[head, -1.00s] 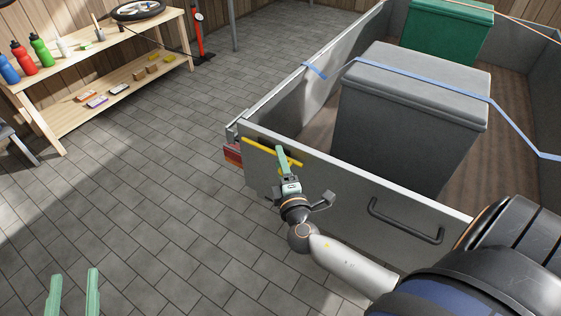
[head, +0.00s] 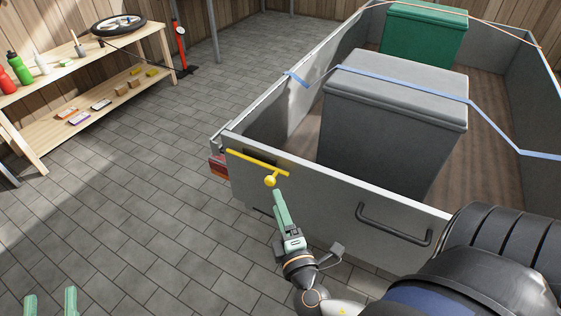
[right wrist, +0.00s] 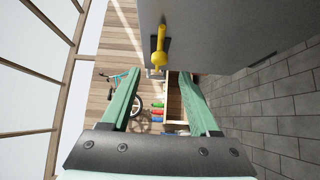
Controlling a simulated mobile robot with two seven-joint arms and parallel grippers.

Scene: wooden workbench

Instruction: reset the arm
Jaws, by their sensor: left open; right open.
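My right gripper (head: 278,196) is open and empty in the head view, just below and apart from a yellow bar latch (head: 257,162) with a round knob on the grey trailer tailgate (head: 325,205). The right wrist view shows its two green fingers spread apart (right wrist: 160,78), with nothing between them but the background. The yellow latch knob (right wrist: 160,58) is beyond the fingertips there. My left gripper (head: 50,300) is open at the bottom left of the head view, over the floor; only its green fingertips show.
The trailer holds a grey bin (head: 390,125) and a green bin (head: 425,35), with a blue strap (head: 405,82) across. A black handle (head: 395,233) sticks out of the tailgate. A wooden shelf (head: 100,110) stands at the left. The tiled floor (head: 140,190) between is clear.

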